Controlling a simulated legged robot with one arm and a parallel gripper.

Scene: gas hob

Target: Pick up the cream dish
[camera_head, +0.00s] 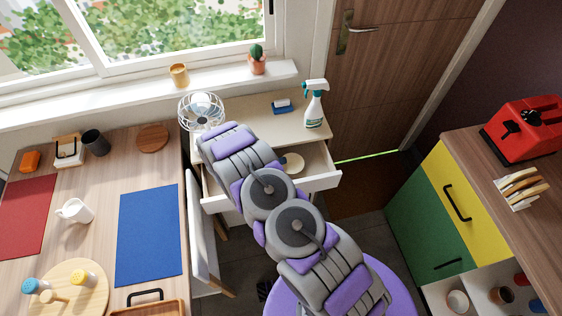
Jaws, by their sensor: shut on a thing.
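A round cream dish (292,162) shows inside the open drawer (325,180) of the pale cabinet, just right of my arm. My arm covers part of the drawer and may cover part of the dish. My arm reaches up from the bottom of the picture to the cabinet's front left. Its far links hide my gripper, so the fingers and any contact with the dish cannot be seen.
On the cabinet top stand a white wire-caged fan (201,111), a blue sponge holder (282,106) and a spray bottle (314,104). A wooden table (100,190) with a white chair (203,240) is at left. A counter with a red machine (525,130) is at right.

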